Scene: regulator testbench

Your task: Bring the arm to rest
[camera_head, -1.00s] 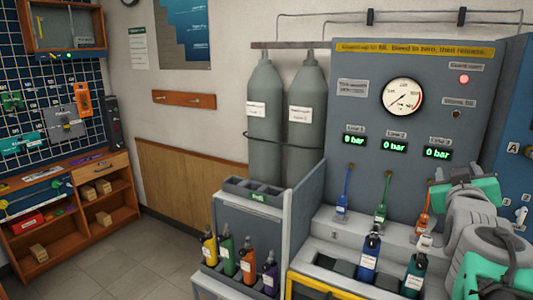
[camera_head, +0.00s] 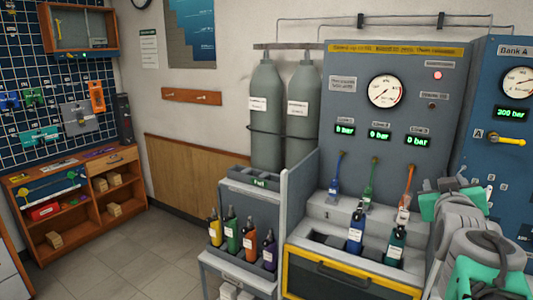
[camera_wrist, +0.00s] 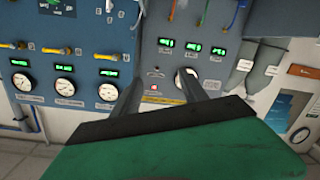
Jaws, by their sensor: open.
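My arm (camera_head: 480,225), grey and green, is folded at the right of the head view, in front of the test bench. The gripper end cannot be made out there. In the wrist view my gripper (camera_wrist: 158,88) shows two dark fingers spread apart with nothing between them. That view is upside down and faces the bench panel and the blue panel with gauges. The fingers appear clear of both panels.
The test bench (camera_head: 390,120) has a gauge, several hoses and a yellow-edged drawer front (camera_head: 345,283). Two bottles stand in its tray. A grey cart (camera_head: 225,262) holds several coloured bottles. Blue Bank A panel (camera_head: 505,160) is at right. Floor (camera_head: 130,250) at left is clear.

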